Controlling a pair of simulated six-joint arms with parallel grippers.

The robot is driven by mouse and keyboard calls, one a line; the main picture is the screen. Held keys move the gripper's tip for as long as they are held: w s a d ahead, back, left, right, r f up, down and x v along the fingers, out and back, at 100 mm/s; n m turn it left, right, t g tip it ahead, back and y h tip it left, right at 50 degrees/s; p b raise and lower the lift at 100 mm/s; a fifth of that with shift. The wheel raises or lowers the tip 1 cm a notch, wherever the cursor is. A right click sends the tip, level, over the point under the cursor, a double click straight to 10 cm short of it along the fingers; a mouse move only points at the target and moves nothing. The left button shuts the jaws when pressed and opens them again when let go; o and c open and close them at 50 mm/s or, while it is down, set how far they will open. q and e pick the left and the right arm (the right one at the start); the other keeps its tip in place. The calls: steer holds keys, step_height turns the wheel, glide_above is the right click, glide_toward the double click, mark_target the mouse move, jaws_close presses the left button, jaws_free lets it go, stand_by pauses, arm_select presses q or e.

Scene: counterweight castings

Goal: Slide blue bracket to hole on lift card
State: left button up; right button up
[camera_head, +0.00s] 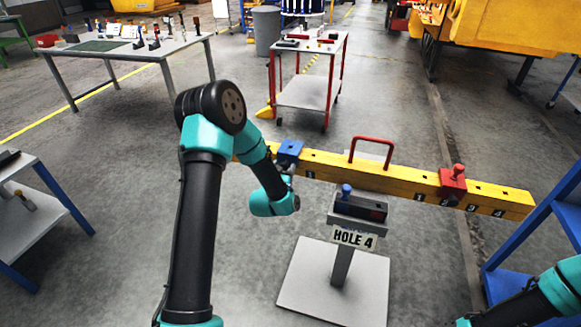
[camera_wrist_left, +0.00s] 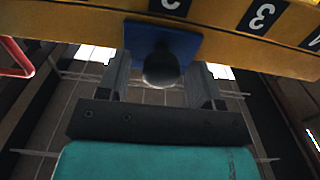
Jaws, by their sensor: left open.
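The blue bracket (camera_head: 289,150) sits on the left half of a long yellow beam (camera_head: 400,181). The lift card (camera_head: 354,239) reads "HOLE 4" and stands on a post in front of the beam. My left gripper (camera_head: 288,175) is at the beam's near side, just below the blue bracket. In the left wrist view, its open fingers (camera_wrist_left: 161,82) stand either side of the bracket's dark round knob (camera_wrist_left: 161,70), below the blue plate (camera_wrist_left: 186,43). I cannot tell whether they touch the knob. My right gripper is out of view.
A red bracket (camera_head: 453,183) sits on the beam's right half, near numbered plates. A red handle (camera_head: 371,140) rises mid-beam. A dark box (camera_head: 360,208) with a blue knob (camera_head: 346,190) rests on the card's stand. A blue shelf frame (camera_head: 530,250) stands at right.

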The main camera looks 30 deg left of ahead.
arm_select(q)
steer(key=shift+w+a, duration=0.1)
steer(key=shift+w, duration=0.35)
jaws_close()
stand_by(0.3)
